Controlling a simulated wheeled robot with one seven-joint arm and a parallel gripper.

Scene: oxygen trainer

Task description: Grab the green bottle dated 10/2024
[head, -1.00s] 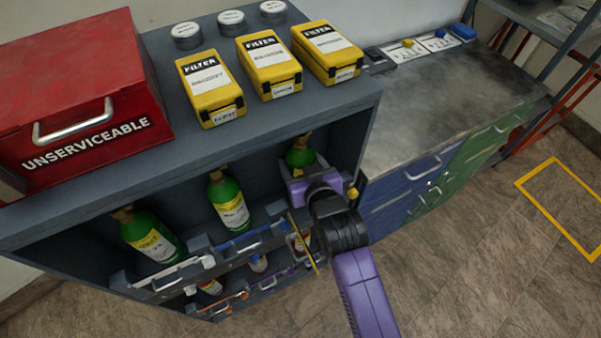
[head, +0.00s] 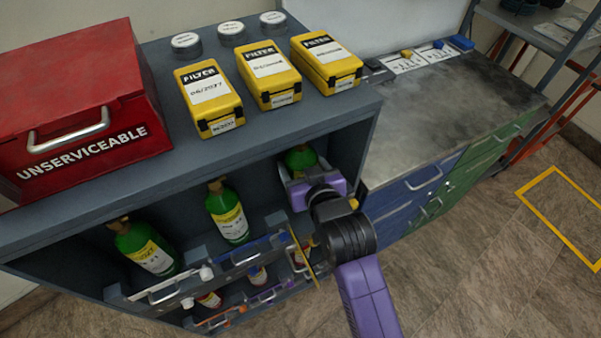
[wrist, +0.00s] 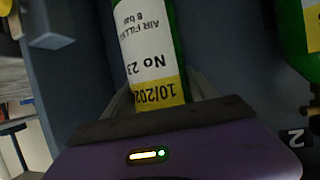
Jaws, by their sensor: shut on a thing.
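Three green bottles stand on the upper shelf of the grey cabinet. The right one (head: 299,160) is in my gripper (head: 300,178), which is shut on it inside the right end of the shelf. In the wrist view this bottle (wrist: 148,40) has a white and yellow label, seen upside down, reading "No 23" and "10/202"; the last digit is cut off. My gripper hides the bottle's lower part. The middle bottle (head: 228,212) and the left bottle (head: 143,247) stand apart from my gripper; I cannot read their dates surely.
Smaller bottles (head: 257,276) stand below. On the cabinet top are a red "UNSERVICEABLE" box (head: 75,100), yellow filter boxes (head: 268,75) and round tins (head: 231,32).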

